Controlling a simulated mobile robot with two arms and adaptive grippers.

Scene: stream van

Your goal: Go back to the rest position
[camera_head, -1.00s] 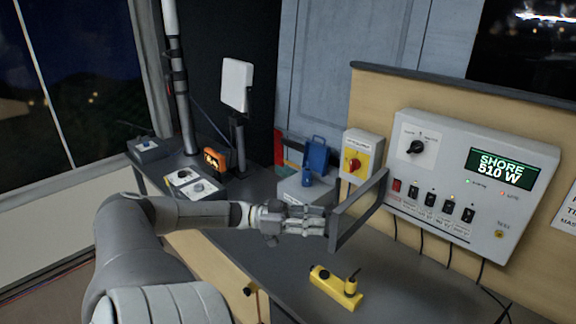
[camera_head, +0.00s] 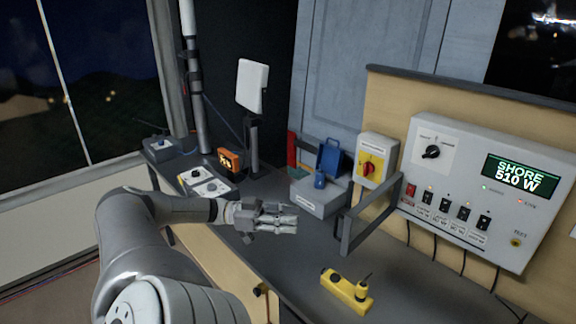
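My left gripper (camera_head: 284,219) is in the middle of the head view, above the dark worktop, at the end of my grey arm from the lower left. Its fingers point right and lie close together; no object shows between them. It is apart from the grey metal bracket (camera_head: 347,231) in front of the control panel. My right gripper does not show.
The white control panel (camera_head: 460,150) reads "SHORE 510 W". A yellow-faced rotary switch box (camera_head: 372,170) is beside it. A yellow device (camera_head: 343,289) lies on the worktop (camera_head: 300,262). A grey box (camera_head: 318,199) and an orange-screen device (camera_head: 229,160) stand further back.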

